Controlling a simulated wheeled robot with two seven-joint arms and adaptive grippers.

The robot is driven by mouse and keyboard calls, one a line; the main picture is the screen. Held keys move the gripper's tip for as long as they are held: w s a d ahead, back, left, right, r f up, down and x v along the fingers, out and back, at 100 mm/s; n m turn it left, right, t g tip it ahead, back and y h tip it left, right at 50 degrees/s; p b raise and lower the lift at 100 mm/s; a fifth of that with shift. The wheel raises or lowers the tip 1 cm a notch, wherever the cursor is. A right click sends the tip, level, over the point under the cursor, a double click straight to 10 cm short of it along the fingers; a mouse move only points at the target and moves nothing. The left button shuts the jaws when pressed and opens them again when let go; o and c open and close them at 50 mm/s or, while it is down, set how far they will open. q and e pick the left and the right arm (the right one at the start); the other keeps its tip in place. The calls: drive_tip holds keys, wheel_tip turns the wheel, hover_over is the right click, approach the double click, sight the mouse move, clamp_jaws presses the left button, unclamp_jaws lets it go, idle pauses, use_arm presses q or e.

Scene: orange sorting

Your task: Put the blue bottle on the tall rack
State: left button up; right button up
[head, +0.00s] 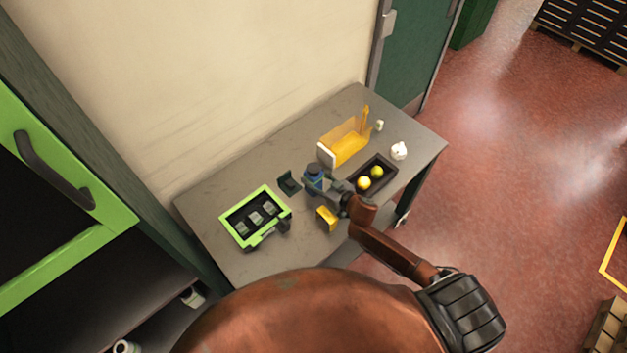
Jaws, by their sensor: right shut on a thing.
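The blue bottle (313,174) is upright on or just above the grey table, and I cannot tell whether its base touches. My right gripper (322,184) is shut on it from the right side, hiding part of its body. The right arm reaches in from the lower right. My left gripper is not in view. No piece of furniture is clearly identifiable as the tall rack; a dark slatted unit (590,28) stands at the far top right.
Around the bottle on the table (225,185) are a green-framed tray (233,239), a small dark box (288,182), a yellow block (326,219), a black tray (386,164) with yellow fruit, an orange bin (346,143) and a white item (398,150). A green-framed cabinet (105,190) stands left; red floor lies right.

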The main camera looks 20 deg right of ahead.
drive_tip(key=c, duration=0.6)
